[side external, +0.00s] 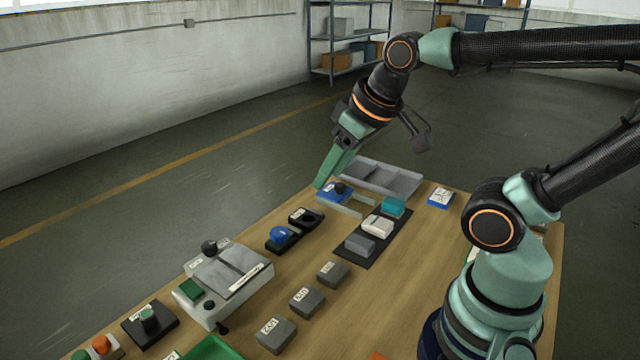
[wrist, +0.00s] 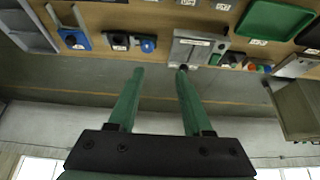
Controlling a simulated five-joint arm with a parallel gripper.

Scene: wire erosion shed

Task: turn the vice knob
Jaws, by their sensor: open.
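My gripper (side external: 322,183) has green fingers and hangs above the far left edge of the bench. In the wrist view my gripper (wrist: 160,71) is open, with nothing between the fingers. Several knobs show, and I cannot tell which is the vice knob. A black knob (side external: 340,187) sits on a blue base close to the fingertips. A blue knob (side external: 281,234) sits on a black base; it also shows in the wrist view (wrist: 147,45). A black ball knob (side external: 209,247) stands at the back of a grey machine (side external: 222,280). A green knob (side external: 148,314) sits on a black plate.
A grey divided tray (side external: 378,178) lies at the bench's far end. Small blocks rest on a dark mat (side external: 370,250). Several labelled grey blocks (side external: 307,300) stand along the middle. A green tray (side external: 214,349) is at the near end. Bare wood shows on the right.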

